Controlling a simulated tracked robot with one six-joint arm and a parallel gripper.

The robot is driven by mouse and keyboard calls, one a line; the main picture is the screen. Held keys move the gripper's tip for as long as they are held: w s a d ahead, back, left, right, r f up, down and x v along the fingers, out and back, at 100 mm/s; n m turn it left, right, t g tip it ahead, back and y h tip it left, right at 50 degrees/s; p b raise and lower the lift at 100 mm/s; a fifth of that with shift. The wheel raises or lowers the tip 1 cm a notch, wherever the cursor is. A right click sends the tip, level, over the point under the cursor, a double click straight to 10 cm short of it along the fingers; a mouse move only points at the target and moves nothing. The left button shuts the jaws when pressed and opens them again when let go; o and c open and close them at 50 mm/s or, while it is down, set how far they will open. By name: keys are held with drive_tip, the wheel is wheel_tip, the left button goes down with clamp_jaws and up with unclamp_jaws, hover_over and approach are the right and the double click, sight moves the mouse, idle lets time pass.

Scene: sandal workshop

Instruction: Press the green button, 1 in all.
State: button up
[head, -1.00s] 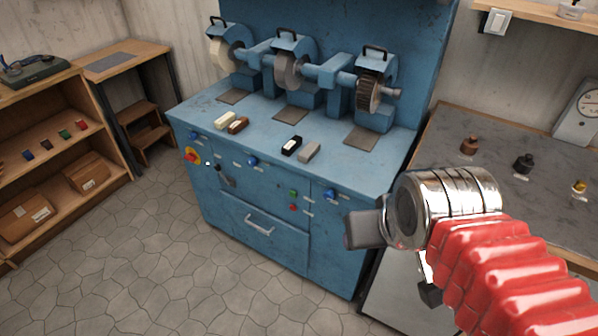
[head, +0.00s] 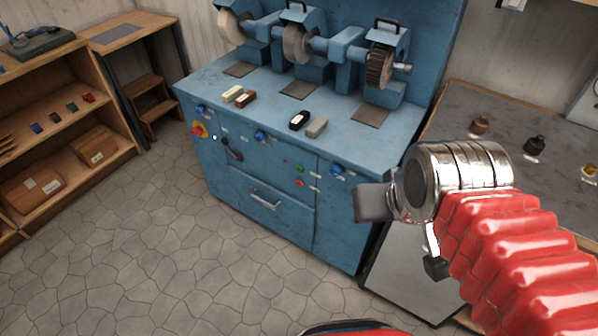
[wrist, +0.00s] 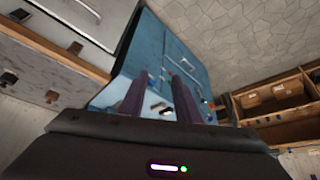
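The green button (head: 300,168) is a small round cap on the front panel of the blue grinding machine (head: 262,225), right of centre. A red button (head: 299,183) sits just below it. My gripper's two dark purple fingers show in the wrist view (wrist: 160,85), apart with an empty gap between them. Beyond them is the blue machine, which also shows there (wrist: 165,50). In the head view my arm is at the right, in front of the machine's right end, and appears right of the green button. The fingers cannot be made out there. The green button is not clear in the wrist view.
A red-and-yellow knob (head: 199,130), a black lever (head: 232,150) and blue knobs (head: 337,170) share the panel. A grey-topped bench (head: 500,115) stands at the right and a wooden shelf (head: 60,125) at the left. The stone floor (head: 200,265) before the machine is clear.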

clamp_jaws()
idle(1.3)
